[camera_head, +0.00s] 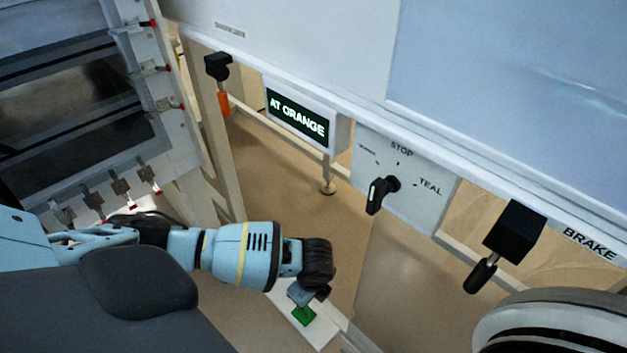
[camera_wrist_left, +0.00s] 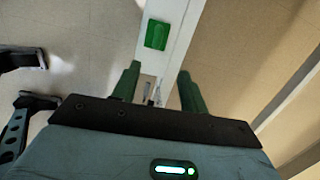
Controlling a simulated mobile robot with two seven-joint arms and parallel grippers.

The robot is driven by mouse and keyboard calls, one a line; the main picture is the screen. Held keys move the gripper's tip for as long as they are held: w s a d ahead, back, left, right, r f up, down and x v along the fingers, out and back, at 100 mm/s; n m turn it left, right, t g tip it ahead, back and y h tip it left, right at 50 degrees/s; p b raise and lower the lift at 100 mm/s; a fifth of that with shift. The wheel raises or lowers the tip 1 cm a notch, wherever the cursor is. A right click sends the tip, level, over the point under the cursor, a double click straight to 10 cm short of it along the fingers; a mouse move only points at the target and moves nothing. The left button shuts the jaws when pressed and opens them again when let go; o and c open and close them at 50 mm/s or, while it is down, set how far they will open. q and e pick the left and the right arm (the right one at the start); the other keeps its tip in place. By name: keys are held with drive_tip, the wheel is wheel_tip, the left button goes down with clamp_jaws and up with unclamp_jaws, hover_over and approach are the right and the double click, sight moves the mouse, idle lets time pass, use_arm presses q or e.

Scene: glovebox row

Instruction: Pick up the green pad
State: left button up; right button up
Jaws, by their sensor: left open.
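The green pad (camera_head: 303,315) lies on a narrow white ledge (camera_head: 325,334) low at the bottom centre of the head view. In the left wrist view the pad (camera_wrist_left: 157,35) is a small green rectangle near the top, on the white strip (camera_wrist_left: 180,12). My left gripper (camera_wrist_left: 157,83) is open, with its two dark green fingers pointing toward the strip. The pad is beyond the fingertips, and nothing is between the fingers. In the head view my left gripper (camera_head: 308,293) is just above the pad and partly covers it. My right gripper is not in view.
A panel with a black selector knob (camera_head: 382,192), a sign reading AT ORANGE (camera_head: 297,118), and a black brake handle (camera_head: 505,245) hang from the white frame above. An orange-handled lever (camera_head: 222,100) is at upper left. Bare floor (camera_head: 260,180) lies below.

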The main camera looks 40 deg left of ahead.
use_arm(q)
drive_tip(key=b, duration=0.3)
hover_over(305, 309)
drive_tip(key=d, duration=0.1)
wheel_tip(305, 309, down, 5)
drive_tip(key=shift+w+r, duration=0.1)
drive_tip(key=shift+f+g, duration=0.3)
drive_tip(key=shift+f, duration=0.25)
drive_tip(key=shift+f+b, duration=0.2)
drive_tip(key=shift+b, duration=0.1)
drive_tip(key=shift+a+f+b, duration=0.2)
drive_tip(key=shift+f+b, duration=0.4)
drive_tip(key=shift+f, duration=0.5)
drive_tip(key=shift+a+f+b, duration=0.25)
drive_tip(key=shift+f+b, duration=0.3)
drive_tip(key=shift+f, duration=0.3)
drive_tip(key=shift+a+f+b, duration=0.2)
drive_tip(key=shift+f+b, duration=0.4)
drive_tip(key=shift+f, duration=0.2)
drive_tip(key=shift+a+f+b, duration=0.25)
drive_tip(key=shift+f+b, duration=0.3)
drive_tip(key=shift+f, duration=0.3)
drive_tip(key=shift+r, duration=0.1)
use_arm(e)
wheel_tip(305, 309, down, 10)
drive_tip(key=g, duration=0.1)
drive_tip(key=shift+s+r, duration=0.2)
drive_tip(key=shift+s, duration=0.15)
